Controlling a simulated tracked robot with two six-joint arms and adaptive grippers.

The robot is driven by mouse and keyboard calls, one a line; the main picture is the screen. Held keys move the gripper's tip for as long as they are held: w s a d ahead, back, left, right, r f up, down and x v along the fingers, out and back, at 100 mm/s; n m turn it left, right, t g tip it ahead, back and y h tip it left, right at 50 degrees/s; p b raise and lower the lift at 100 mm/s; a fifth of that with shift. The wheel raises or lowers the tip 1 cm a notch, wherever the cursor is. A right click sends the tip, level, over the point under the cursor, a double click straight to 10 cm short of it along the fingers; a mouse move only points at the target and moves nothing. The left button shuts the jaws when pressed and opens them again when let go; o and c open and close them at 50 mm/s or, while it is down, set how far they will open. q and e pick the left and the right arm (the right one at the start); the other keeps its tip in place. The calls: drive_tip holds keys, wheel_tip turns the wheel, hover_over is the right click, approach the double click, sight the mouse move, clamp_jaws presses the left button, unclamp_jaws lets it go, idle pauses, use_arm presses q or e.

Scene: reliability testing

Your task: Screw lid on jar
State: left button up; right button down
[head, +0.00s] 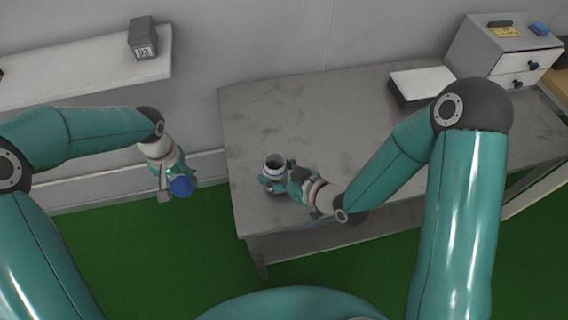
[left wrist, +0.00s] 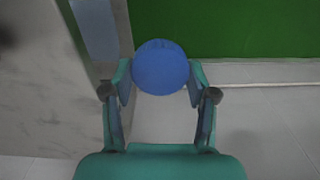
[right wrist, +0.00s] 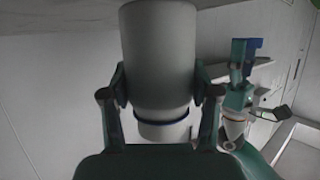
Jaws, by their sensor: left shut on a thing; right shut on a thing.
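The jar (head: 275,162) is a pale grey cylinder with an open mouth, standing at the left part of the grey table. My right gripper (head: 274,183) is shut around the jar's side. In the right wrist view the jar (right wrist: 160,60) fills the space between the fingers. The lid (head: 181,186) is blue and round. My left gripper (head: 176,176) is shut on it, off the table's left side and apart from the jar. In the left wrist view the lid (left wrist: 160,67) sits between the two fingertips.
The grey table (head: 330,115) is mostly bare. A white-topped box (head: 422,82) and a small drawer cabinet (head: 500,50) stand at its back right. A wall shelf (head: 85,72) with a grey block (head: 143,38) is above my left arm. Green floor lies in front.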

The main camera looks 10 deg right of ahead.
use_arm(q)
drive_tip(key=shift+s, duration=0.1)
drive_tip(key=shift+s+a, duration=0.15)
drive_tip(key=shift+s, duration=0.1)
drive_tip(key=shift+m, duration=0.4)
drive_tip(key=r, duration=0.1)
drive_tip(key=d+r, duration=0.1)
drive_tip(key=w+r, duration=0.1)
drive_tip(key=shift+d+r, duration=0.25)
drive_tip(key=shift+r, duration=0.1)
drive_tip(key=w+d+r+m, duration=0.2)
drive_tip(key=d+r, duration=0.3)
drive_tip(key=d, duration=0.3)
drive_tip(key=m, duration=0.3)
approach(275, 173)
drive_tip(key=w, duration=0.3)
drive_tip(key=shift+d+f, duration=0.25)
drive_tip(key=shift+f, duration=0.1)
drive_tip(key=shift+f, duration=1.9)
drive_tip(key=shift+s, duration=0.1)
